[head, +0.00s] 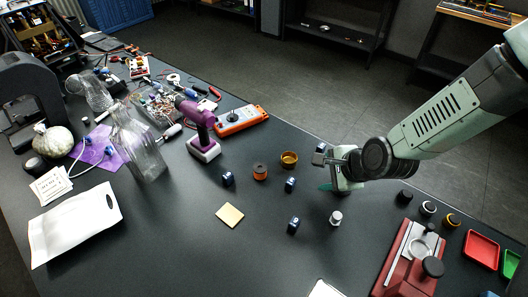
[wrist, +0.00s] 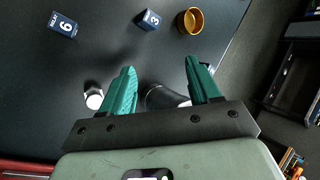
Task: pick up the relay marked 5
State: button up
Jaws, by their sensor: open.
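Three small dark blue relay blocks stand apart on the dark table in the head view: a left one (head: 228,178), a middle one (head: 291,184) and a front one (head: 293,225). The wrist view shows two of them, marked 6 (wrist: 63,24) and 3 (wrist: 149,19). No readable 5 shows; the left block's mark is too small to read. My gripper (wrist: 160,68) has its green fingers spread, with no relay between them. In the head view my gripper (head: 332,187) is right of the middle relay, its fingers partly hidden.
A brass ring cup (head: 289,158) and an orange-black cap (head: 260,172) stand near the relays. A white-topped cylinder (head: 336,217) stands in front of my gripper. A dark cylinder (wrist: 165,97) shows between the fingers. A purple drill (head: 203,128) and glass bottle (head: 138,145) stand left.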

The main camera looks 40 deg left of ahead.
aim_at(230, 179)
jog(key=s+a+f+m+y, duration=0.1)
jog(key=a, duration=0.1)
jog(key=s+a+f+m+y, duration=0.1)
jog(key=s+a+f, duration=0.1)
jog(key=s+a+f+m+g, duration=0.1)
jog(key=a, duration=0.1)
jog(key=shift+s+a+f+y, duration=0.15)
jog(key=shift+s+f+y, duration=0.2)
jog(key=shift+y, duration=0.05)
jog(key=s+a+m+y, duration=0.1)
jog(key=s+a+m, duration=0.1)
jog(key=s+a+f+m+y, duration=0.1)
jog(key=s+a+m, duration=0.1)
jog(key=s+a+f+m+y, duration=0.1)
jog(key=s+a+m, duration=0.1)
jog(key=a, duration=0.1)
jog(key=shift+s+a+f+m+y, duration=0.1)
jog(key=shift+f+m+y, duration=0.05)
jog(key=shift+m+y, duration=0.2)
jog(key=shift+s+a+m+y, duration=0.25)
jog(key=shift+a+m, duration=0.05)
jog(key=shift+m, duration=0.05)
jog(key=shift+a+f, duration=0.1)
jog(key=shift+a, duration=0.2)
jog(key=x, duration=1)
jog(key=shift+s+a, duration=0.15)
jog(key=shift+a, duration=0.05)
jog(key=c, duration=1)
